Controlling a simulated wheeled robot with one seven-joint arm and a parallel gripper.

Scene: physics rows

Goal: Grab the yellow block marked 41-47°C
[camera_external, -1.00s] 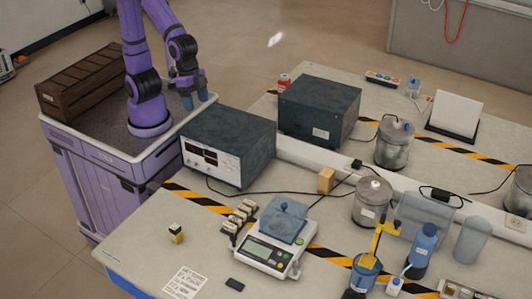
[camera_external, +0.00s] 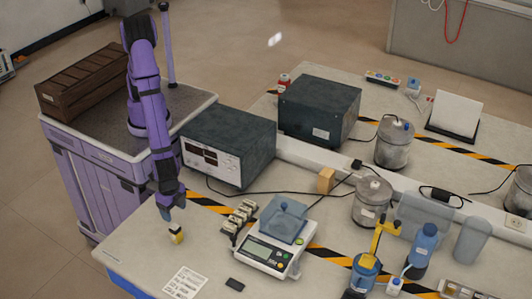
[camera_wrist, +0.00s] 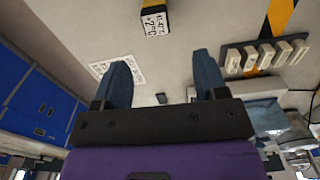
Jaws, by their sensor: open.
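The small yellow block (camera_external: 177,238) with black and white faces sits on the near left part of the bench in the external view. In the wrist view the block (camera_wrist: 154,20) is at the top edge, cut off by the frame. A white face with black print shows there, too small to read surely. My gripper (camera_external: 169,212) is just above and behind the block in the external view. Its two blue fingers (camera_wrist: 162,72) are spread with nothing between them. The block lies beyond the fingertips in the wrist view.
A row of small pale blocks (camera_external: 239,217) and a balance (camera_external: 262,250) stand to the right. A printed sheet (camera_external: 186,282) and a small black item (camera_external: 235,284) lie nearby. A power supply (camera_external: 228,150) stands behind. The bench around the block is mostly clear.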

